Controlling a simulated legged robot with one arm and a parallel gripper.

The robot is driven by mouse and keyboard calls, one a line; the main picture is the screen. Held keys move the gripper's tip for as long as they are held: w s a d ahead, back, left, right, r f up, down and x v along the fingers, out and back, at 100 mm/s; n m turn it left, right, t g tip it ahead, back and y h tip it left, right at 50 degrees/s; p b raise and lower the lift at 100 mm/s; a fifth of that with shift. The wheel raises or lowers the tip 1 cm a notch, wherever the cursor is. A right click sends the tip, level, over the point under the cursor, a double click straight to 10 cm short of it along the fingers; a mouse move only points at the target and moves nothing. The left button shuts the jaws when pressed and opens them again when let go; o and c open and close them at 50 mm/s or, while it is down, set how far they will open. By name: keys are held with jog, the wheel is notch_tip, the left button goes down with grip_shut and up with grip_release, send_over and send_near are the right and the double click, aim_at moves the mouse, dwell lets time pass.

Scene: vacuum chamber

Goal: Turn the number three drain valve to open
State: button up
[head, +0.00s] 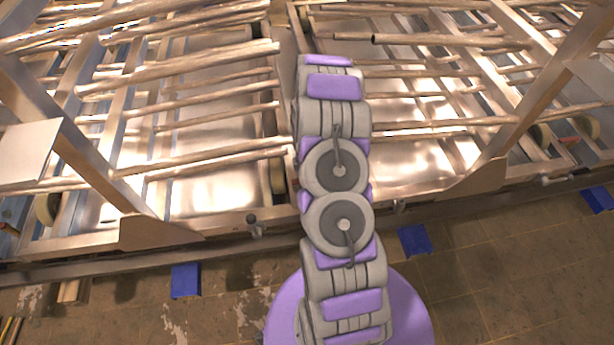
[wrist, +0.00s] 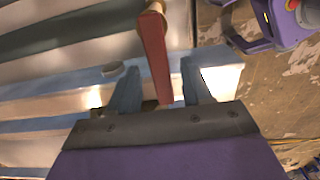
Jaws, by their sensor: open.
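A red valve lever (wrist: 154,55) runs down the middle of the wrist view, with a rounded tan end at its top. My gripper (wrist: 160,68) is open, with one blue-grey finger on each side of the lever. The lever lies between the fingers; I cannot tell whether either touches it. No number can be read on the valve. In the head view my arm reaches up over the frame, and my gripper and the red lever cannot be made out there.
A metal rack of pipes and shiny trays fills the head view; its front rail (head: 90,270) crosses the picture. Small fittings (head: 254,227) sit along the rail. Blue blocks (head: 186,280) (head: 414,240) lie below it. The worn tiled floor (head: 510,270) is clear at lower right.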

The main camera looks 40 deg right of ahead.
jog(key=shift+d, duration=0.3)
jog(key=shift+c, duration=0.6)
jog(key=shift+f, duration=0.1)
jog(key=shift+c, duration=0.7)
jog(key=shift+a, duration=0.25)
jog(key=c, duration=0.5)
grip_shut()
